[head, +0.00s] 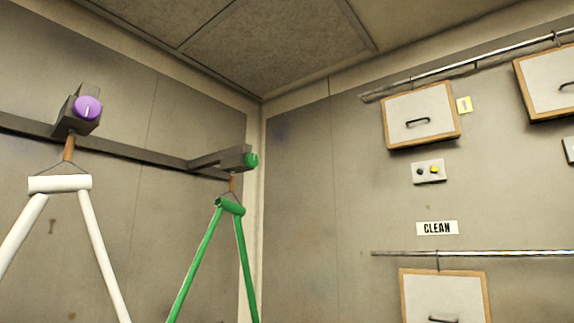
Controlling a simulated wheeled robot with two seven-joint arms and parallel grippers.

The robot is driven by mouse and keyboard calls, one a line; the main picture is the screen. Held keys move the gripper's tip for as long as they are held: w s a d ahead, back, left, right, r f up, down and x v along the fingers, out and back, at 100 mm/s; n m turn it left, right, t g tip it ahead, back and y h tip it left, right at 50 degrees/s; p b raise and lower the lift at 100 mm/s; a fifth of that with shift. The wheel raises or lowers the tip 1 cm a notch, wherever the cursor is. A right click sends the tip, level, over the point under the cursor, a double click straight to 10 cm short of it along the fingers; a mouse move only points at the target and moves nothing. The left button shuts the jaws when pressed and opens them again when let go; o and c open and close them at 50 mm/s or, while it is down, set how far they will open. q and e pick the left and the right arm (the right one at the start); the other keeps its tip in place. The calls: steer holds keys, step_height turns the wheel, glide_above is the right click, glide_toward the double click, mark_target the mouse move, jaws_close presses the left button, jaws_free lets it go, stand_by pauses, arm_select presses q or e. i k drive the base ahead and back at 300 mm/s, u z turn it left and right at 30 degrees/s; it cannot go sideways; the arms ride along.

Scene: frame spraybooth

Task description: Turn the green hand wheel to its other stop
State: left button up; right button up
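The green hand wheel (251,160) is a small round knob on the end of a dark grey bracket (222,159) that sticks out from the rail on the left wall. It sits near the room's corner, and any pointer mark on it is too small to read. A green bicycle frame (208,240) hangs by a hook and wire just below that bracket. Neither of my grippers is in the head view, so their distance to the wheel cannot be seen.
A purple hand wheel (88,107) sits on another bracket to the left, with a white frame (60,184) hanging below. On the right wall, framed panels (420,115) hang from rails, with a switch box (428,171) and a "CLEAN" sign (437,228).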

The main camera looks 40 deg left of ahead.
mark_target(251, 160)
steer(key=z, duration=0.15)
steer(key=i, duration=1.65)
steer(key=u, duration=0.55)
steer(key=i, duration=0.9)
steer(key=u, duration=0.7)
